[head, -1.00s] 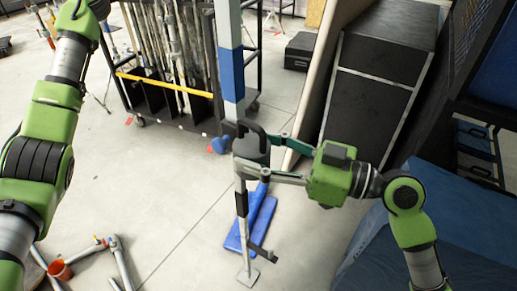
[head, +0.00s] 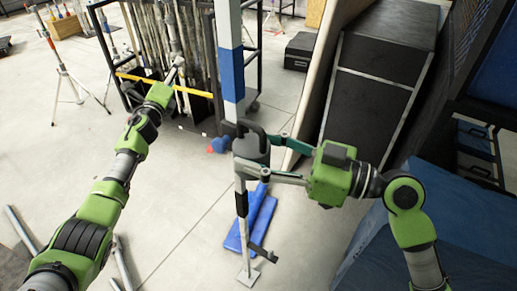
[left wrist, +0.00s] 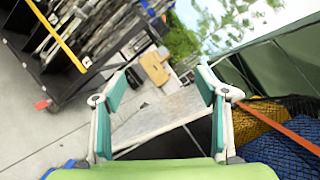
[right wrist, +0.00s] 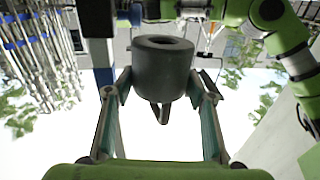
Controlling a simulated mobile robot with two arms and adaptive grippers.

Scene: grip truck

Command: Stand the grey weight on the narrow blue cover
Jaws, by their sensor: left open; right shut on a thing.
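The grey weight (head: 250,146) is a dark cylinder with a loop handle, held in the air. My right gripper (head: 260,153) is shut on it, one finger on each side. In the right wrist view the weight (right wrist: 162,68) fills the space between the fingers. Long blue pieces (head: 262,216) lie on the floor below it, partly behind a pole; which is the narrow blue cover I cannot tell for sure. My left gripper (head: 178,68) is open and empty, far from the weight; its spread fingers show in the left wrist view (left wrist: 160,88).
A thin pole stand (head: 242,205) with a flat foot rises just below the weight. A blue and white post (head: 231,75) stands behind it. A rack of poles (head: 150,50) is at the back. Black cases (head: 370,100) and a blue-covered surface (head: 450,230) are at right.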

